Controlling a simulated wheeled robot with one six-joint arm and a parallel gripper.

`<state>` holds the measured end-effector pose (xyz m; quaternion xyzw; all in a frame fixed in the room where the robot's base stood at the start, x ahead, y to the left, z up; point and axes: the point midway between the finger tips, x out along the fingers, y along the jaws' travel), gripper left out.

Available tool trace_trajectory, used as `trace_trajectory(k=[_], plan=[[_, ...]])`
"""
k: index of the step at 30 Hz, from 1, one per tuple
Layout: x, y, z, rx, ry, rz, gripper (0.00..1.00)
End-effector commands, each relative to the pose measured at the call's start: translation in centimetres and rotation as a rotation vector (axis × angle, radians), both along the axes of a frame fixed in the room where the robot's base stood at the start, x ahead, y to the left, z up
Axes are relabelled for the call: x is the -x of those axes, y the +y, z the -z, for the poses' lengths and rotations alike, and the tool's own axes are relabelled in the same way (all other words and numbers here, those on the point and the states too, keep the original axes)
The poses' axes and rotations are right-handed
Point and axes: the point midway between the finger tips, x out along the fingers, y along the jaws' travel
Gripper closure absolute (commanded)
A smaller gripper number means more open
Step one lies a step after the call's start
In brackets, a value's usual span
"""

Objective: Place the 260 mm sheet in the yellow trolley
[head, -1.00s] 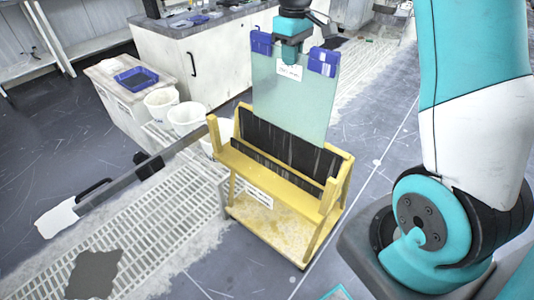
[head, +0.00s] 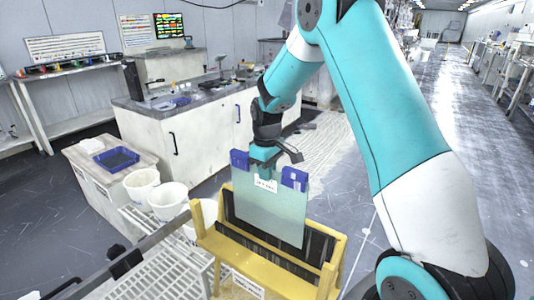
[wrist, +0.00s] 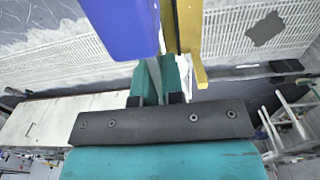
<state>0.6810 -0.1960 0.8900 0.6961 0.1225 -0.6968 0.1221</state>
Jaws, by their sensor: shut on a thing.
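The pale green translucent sheet (head: 272,212) hangs upright, with blue corner pieces (head: 294,179) and a white label at its top edge. My gripper (head: 264,163) is shut on the middle of that top edge; the jaws also show in the wrist view (wrist: 160,85). The yellow trolley (head: 262,268) stands below, with dark upright lining (head: 315,243) between its end frames. The sheet's lower part overlaps this lining, its bottom edge below the tops of the end frames. I cannot tell whether it touches the trolley. In the wrist view the yellow frame (wrist: 190,35) is beside the sheet.
White buckets (head: 168,200) and a low cabinet with a blue tray (head: 117,159) stand left of the trolley. A long white counter (head: 200,125) is behind. The aisle at right is open.

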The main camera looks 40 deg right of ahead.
Motion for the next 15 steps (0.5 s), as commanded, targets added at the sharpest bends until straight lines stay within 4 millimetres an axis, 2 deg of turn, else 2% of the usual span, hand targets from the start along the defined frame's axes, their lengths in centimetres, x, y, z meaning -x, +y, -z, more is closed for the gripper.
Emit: trace_trajectory(k=[3,6,15], plan=[[-0.1,0.0,2.2,0.001,-0.001,-0.001,1.00],[-0.1,0.0,3.5,0.000,-0.002,-0.001,1.00],[-0.1,0.0,5.2,0.001,-0.004,-0.001,1.00]])
